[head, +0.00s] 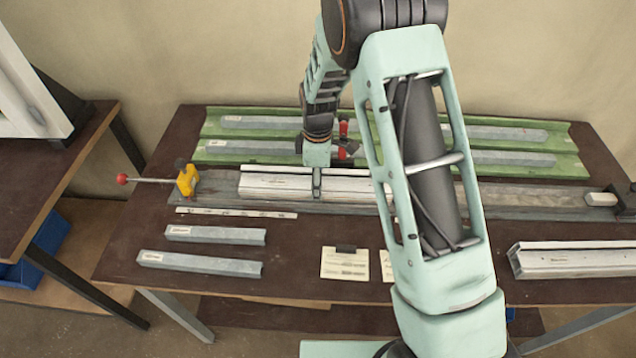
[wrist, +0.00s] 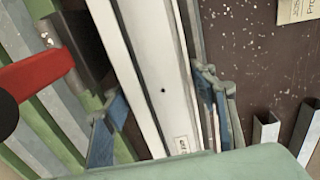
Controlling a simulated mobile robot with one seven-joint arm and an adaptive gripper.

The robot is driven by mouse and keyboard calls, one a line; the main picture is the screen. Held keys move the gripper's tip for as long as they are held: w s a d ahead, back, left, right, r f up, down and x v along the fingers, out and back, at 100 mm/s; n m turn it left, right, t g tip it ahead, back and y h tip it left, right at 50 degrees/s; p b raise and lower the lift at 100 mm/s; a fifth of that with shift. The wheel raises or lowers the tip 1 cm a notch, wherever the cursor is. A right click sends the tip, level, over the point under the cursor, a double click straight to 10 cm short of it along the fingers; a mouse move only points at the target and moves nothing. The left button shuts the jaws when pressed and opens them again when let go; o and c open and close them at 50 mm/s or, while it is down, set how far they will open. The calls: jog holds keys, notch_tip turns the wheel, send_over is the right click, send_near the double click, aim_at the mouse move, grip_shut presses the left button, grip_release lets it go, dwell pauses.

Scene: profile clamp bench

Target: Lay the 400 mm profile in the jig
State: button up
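A long white profile (head: 275,187) lies along the grey jig (head: 540,199), left of its middle and parallel to it. I cannot tell whether it rests fully on the jig bed. My gripper (head: 317,186) points down over it. In the wrist view the fingers (wrist: 160,85) stand on either side of the white profile (wrist: 150,70), with their blue pads against or very near its sides. A small label sits on it, too small to read. My arm hides its right part. A yellow clamp (head: 187,180) with a red-knobbed handle stands at the jig's left end.
A light end block (head: 601,199) sits at the jig's right end. A second white profile (head: 575,259) lies at the front right. Two short grey profiles (head: 215,235) lie front left. A green rack (head: 230,145) with grey profiles stands behind. Paper cards (head: 345,263) lie in front.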

jog(key=o, duration=0.4)
jog(key=shift+s+f, duration=0.15)
jog(key=shift+f, duration=0.4)
jog(key=shift+c, duration=0.2)
jog(key=shift+d+r, duration=0.1)
jog(key=shift+r, duration=0.05)
jog(key=shift+r+p, duration=0.5)
jog(key=shift+p, duration=0.05)
notch_tip(320, 180, up, 12)
jog(key=b, duration=0.1)
jog(key=shift+r, duration=0.15)
